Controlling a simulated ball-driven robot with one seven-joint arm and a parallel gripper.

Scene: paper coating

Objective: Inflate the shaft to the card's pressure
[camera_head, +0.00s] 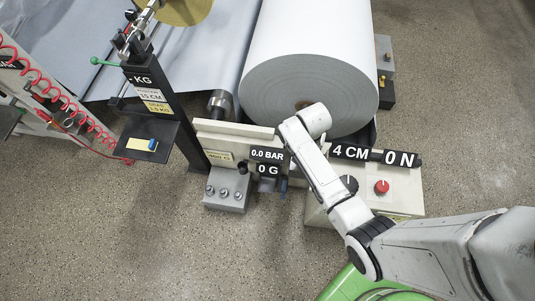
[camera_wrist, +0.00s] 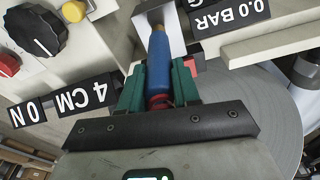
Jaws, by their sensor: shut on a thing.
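My gripper (camera_wrist: 160,68) has green fingers, shut on a blue tool, likely an air nozzle (camera_wrist: 158,50). The tool's brass-coloured tip points into a pale bracket or recess (camera_wrist: 150,12); I cannot tell whether it touches. In the head view my arm hides the gripper. The pressure display (camera_head: 268,154) reads 0.0 BAR, with 0 G below; it also shows in the wrist view (camera_wrist: 228,14).
A control box with a black knob (camera_wrist: 37,30) and a red knob (camera_head: 381,187) stands right of the pressure display. A black stand with a shelf (camera_head: 135,140) and a coiled red hose (camera_head: 60,85) are left. The front-left floor is clear.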

